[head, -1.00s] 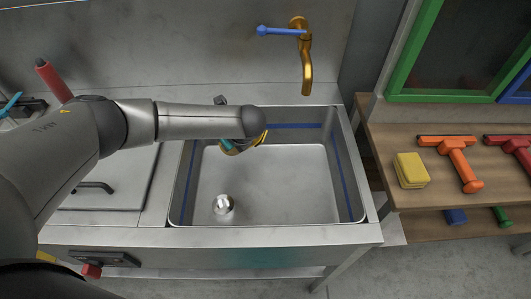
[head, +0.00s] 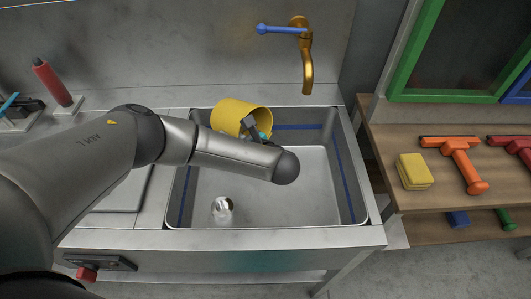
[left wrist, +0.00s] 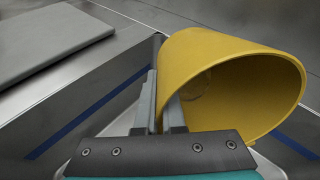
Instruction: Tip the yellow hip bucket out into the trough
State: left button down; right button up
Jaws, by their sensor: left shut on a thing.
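The yellow bucket (head: 235,115) is tilted on its side above the back left part of the steel trough (head: 310,190). It also shows in the left wrist view (left wrist: 215,55), with its mouth turned to the right and the inside looking empty where visible. My left gripper (head: 250,127) is shut on the bucket's wall near the rim; its fingers (left wrist: 160,108) show in the left wrist view, one partly hidden. My left forearm covers part of the trough. My right gripper is not in view.
A shiny round metal piece (head: 222,209) is on the trough floor. A brass tap (head: 306,70) with a blue handle stands behind. A wooden shelf (head: 440,200) at right holds a yellow sponge (head: 414,171) and an orange squeegee (head: 465,165). A red cylinder (head: 50,82) stands at far left.

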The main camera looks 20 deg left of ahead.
aim_at(235, 131)
pick_arm(q)
jog(key=shift+r+y, duration=0.15)
jog(key=shift+y, duration=0.15)
jog(key=shift+s+d+r+t+y, duration=0.25)
jog(key=shift+s+d+t+y, duration=0.15)
jog(key=shift+d+t, duration=0.1)
jog(key=shift+d+r, duration=0.15)
jog(key=shift+d, duration=0.05)
jog(key=shift+s+d+r+t+y, duration=0.2)
jog(key=shift+t+y, duration=0.2)
jog(key=shift+y, duration=0.2)
jog(key=shift+r+y+p, duration=0.25)
jog(key=shift+y+p, duration=0.05)
jog(key=shift+p, duration=0.35)
jog(key=shift+s+d+r+t+y+p, duration=0.2)
jog(key=shift+d+r+t+y+p, duration=0.15)
jog(key=shift+t+y+p, duration=0.3)
dwell(0.7)
jog(key=shift+s+d+r+t+y, duration=0.1)
jog(key=shift+r+t+y, duration=0.2)
jog(key=shift+r, duration=0.2)
jog(key=shift+s+d+r+t+y+p, duration=0.1)
jog(key=shift+d+r+t+y+p, duration=0.15)
jog(key=shift+r+y+p, duration=0.3)
